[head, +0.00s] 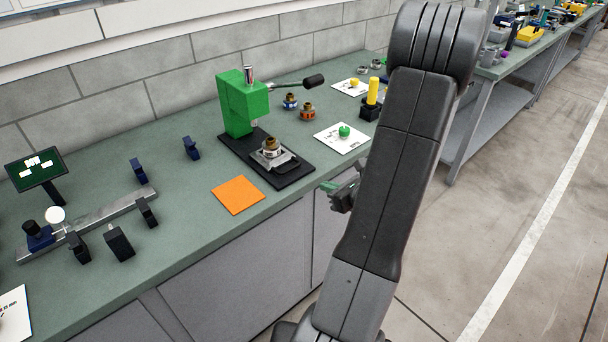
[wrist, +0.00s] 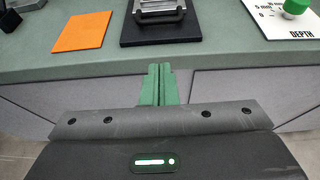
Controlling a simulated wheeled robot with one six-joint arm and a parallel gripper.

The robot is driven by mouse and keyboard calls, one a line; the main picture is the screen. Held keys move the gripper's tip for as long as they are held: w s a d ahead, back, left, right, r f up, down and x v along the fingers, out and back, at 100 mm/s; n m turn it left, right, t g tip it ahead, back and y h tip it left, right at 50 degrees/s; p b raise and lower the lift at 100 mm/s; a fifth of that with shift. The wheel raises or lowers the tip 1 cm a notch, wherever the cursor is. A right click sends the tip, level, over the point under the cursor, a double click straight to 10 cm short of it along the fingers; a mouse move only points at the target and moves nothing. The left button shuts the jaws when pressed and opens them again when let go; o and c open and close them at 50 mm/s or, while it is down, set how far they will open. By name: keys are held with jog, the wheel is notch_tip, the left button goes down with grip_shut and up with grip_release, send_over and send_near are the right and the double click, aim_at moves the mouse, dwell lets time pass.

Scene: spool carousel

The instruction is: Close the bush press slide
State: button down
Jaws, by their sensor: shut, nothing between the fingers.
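The bush press is a green body (head: 243,103) with a black lever, standing on a black base plate (head: 290,181) on the bench. Its slide (head: 276,160), a metal carriage with a dark handle at the front, carries a brass-coloured part and sits forward of the press head. In the wrist view the slide's handle end (wrist: 158,11) shows at the top edge; the rest is cut off. My gripper (wrist: 158,72) is shut and empty, its green fingers together, in front of the bench edge and apart from the slide. In the head view it shows partly behind my arm (head: 330,187).
An orange square (head: 238,195) lies left of the base plate. A white card (head: 341,138) with a green knob lies to its right. Small blue and orange parts (head: 307,111) stand behind. A metal rail fixture (head: 90,222) is at the left. The bench front edge lies between gripper and press.

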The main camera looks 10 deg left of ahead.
jog(key=p, duration=0.2)
send_near(291, 170)
jog(key=f, duration=0.2)
jog(key=w+a+f, duration=0.1)
jog(key=w+a, duration=0.1)
jog(key=w+a+p, duration=0.1)
jog(key=shift+a+r, duration=0.2)
jog(key=shift+a, duration=0.15)
jog(key=shift+w+a+f+p, duration=0.1)
jog(key=shift+w+a+p, duration=0.2)
jog(key=shift+w+a, duration=0.15)
